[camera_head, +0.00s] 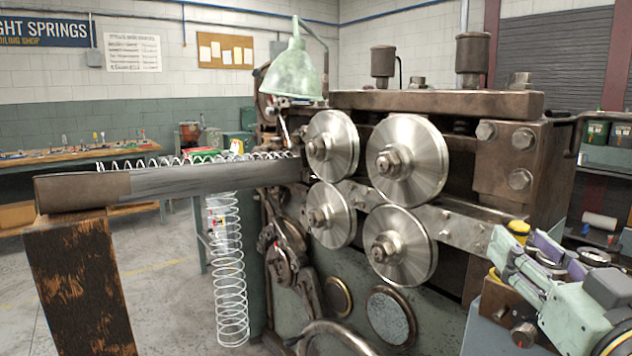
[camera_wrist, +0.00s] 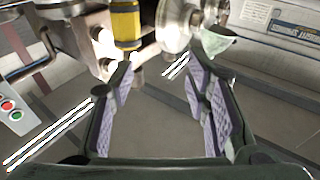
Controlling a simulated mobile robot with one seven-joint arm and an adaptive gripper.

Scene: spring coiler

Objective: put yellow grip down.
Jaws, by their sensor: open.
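The yellow grip (camera_head: 519,227) shows at the right of the head view as a short yellow cylinder, partly hidden by my gripper (camera_head: 508,250). In the wrist view the yellow grip (camera_wrist: 125,22) is at the top, left of the middle, with a dark band at its lower end. The yellow grip appears just beyond the left fingertip in the wrist view. I cannot tell whether they touch.
The coiler's large steel rollers (camera_head: 408,160) stand left of my gripper. A brown block with a knob (camera_head: 524,334) sits just below my gripper. A coiled spring (camera_head: 229,270) hangs at the left. A control box with red and green buttons (camera_wrist: 12,110) is at the wrist view's left edge.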

